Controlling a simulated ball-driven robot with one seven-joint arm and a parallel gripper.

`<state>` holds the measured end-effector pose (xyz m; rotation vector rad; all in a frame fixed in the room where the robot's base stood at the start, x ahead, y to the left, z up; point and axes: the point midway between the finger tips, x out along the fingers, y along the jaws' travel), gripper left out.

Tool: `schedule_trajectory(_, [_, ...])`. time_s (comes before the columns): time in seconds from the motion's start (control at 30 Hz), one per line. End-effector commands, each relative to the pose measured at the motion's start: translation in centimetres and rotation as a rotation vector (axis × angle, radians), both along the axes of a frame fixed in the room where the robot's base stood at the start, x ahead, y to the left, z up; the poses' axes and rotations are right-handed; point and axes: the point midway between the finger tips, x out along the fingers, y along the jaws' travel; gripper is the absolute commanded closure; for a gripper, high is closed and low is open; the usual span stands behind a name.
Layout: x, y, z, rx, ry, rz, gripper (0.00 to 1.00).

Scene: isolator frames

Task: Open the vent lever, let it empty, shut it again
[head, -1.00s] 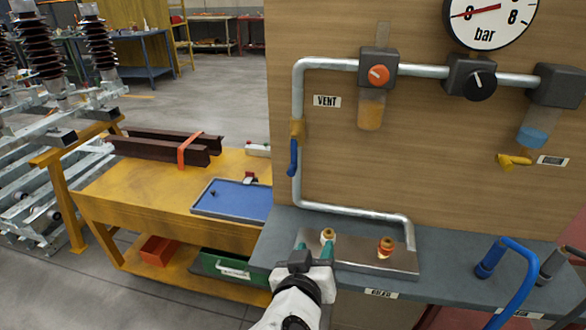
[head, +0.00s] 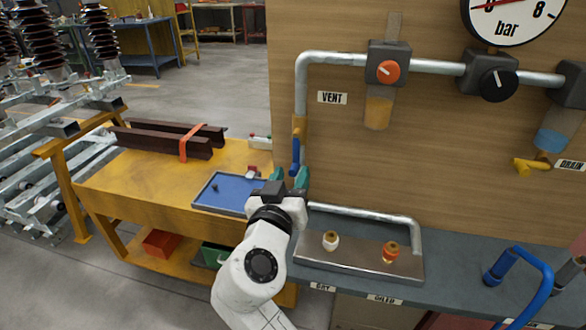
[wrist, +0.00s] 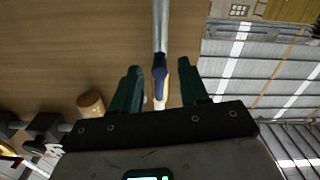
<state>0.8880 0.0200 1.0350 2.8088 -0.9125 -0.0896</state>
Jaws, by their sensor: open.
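The vent lever (head: 296,155) has a blue handle and hangs down along the pipe from a yellow valve body (head: 299,128), below and left of the VENT label (head: 332,97). My gripper (head: 289,180) is open just below the lever's lower end in the head view. In the wrist view the blue lever (wrist: 159,75) lies between the two green fingers of my gripper (wrist: 160,90), with a gap on both sides. No contact shows. The pressure gauge (head: 512,15) is cut off at the top, so its full reading is hard to tell.
A grey bench carries a metal tray (head: 340,265) with two small brass-topped fittings. A pipe bends down to it. The yellow drain valve (head: 531,166) and a blue hose (head: 545,280) are at the right. A yellow table (head: 130,180) with a blue tray stands left.

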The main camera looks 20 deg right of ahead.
Motion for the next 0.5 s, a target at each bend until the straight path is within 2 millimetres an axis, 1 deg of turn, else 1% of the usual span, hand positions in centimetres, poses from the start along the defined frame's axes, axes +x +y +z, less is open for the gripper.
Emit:
schedule_trajectory(0.1, [1.1,-0.8,0.1,-0.001,-0.001,-0.002,0.56])
schedule_trajectory(0.2, [1.6,-1.2,0.0,0.000,0.000,-0.001,0.56])
schedule_trajectory(0.5, [1.8,-1.3,0.0,0.001,-0.001,0.000,0.56])
